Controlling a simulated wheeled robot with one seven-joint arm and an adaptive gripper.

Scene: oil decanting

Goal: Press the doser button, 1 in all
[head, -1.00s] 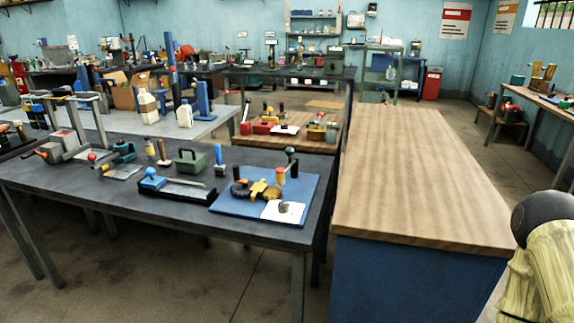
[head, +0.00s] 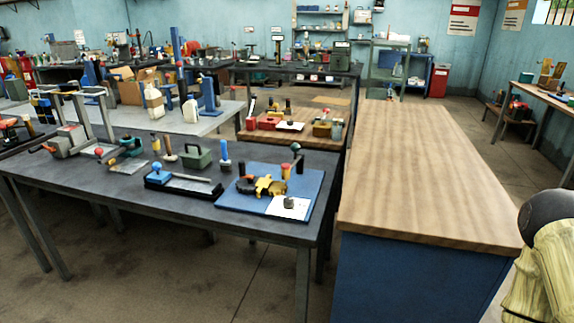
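No part that I can surely name as the doser or its button shows in the head view; the small devices are too far away to tell. A blue upright stand (head: 209,95) is on the grey table at the back left, with a white jug (head: 190,111) beside it. A device with a blue knob (head: 158,168) sits on a long black base on the dark front table. A blue board (head: 238,206) at that table's right end carries a yellow and black device (head: 262,186) and several upright knobs. My gripper is not in view.
The dark table (head: 120,187) stands at the front left. A wood-topped counter (head: 420,180) with blue sides stands to its right, its top bare. A red bin (head: 440,82) stands at the back.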

